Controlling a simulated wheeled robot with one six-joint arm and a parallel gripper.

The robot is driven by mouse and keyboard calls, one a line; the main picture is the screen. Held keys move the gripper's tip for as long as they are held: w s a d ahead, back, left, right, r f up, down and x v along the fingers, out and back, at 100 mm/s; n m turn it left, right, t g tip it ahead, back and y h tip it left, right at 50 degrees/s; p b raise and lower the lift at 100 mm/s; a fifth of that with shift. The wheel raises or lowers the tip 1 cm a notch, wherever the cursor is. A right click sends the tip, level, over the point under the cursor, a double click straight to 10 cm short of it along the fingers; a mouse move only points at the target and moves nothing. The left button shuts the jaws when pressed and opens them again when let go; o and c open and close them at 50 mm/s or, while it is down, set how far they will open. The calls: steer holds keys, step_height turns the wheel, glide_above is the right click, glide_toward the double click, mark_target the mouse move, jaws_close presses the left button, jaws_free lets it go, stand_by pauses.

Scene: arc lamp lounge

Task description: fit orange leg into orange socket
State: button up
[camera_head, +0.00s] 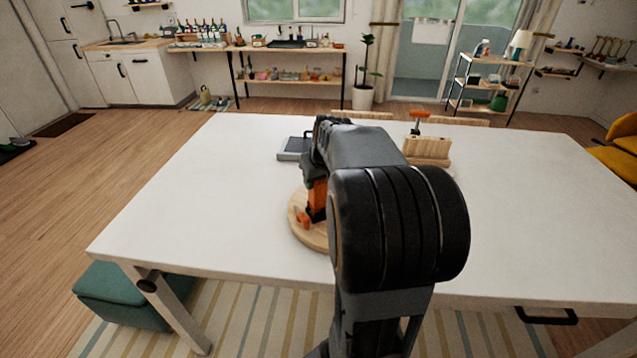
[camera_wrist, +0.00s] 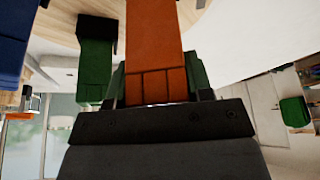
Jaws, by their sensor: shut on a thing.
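My gripper (camera_wrist: 157,92) is shut on the orange leg (camera_wrist: 155,45), which shows large in the wrist view. In the head view the orange leg (camera_head: 317,193) is partly hidden by my arm. It is over the round wooden board (camera_head: 299,235) on the table. A small orange piece (camera_head: 302,220) shows on the board near the leg's lower end; I cannot tell for sure whether it is the orange socket or whether the leg touches it. A green leg-like piece (camera_wrist: 97,68) with a dark end and a blue piece (camera_wrist: 10,45) stand beside the orange leg in the wrist view.
The white table (camera_head: 200,200) is mostly clear at left and right. A grey tray (camera_head: 292,149) lies behind my gripper. A wooden block (camera_head: 428,150) with an orange-handled tool (camera_head: 419,116) stands at the back right. A green stool (camera_head: 120,290) is below the front left corner.

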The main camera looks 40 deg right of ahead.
steer(key=shift+f, duration=0.75)
steer(key=o, duration=1.1)
steer(key=shift+c, duration=0.2)
steer(key=v, duration=1.1)
steer(key=s+a+f+n, duration=0.1)
steer(key=s+a+f, duration=0.2)
steer(key=a, duration=0.3)
steer(key=s+a+f+n, duration=0.1)
steer(key=s+a+f, duration=0.2)
steer(key=a, duration=0.4)
steer(key=s+a+f+y, duration=0.1)
steer(key=s+a+f, duration=0.2)
steer(key=a+f, duration=0.2)
steer(key=shift+a+f+n+g, duration=0.3)
steer(key=shift+a+n, duration=0.1)
steer(key=shift+a, duration=0.55)
steer(key=shift+c, duration=0.2)
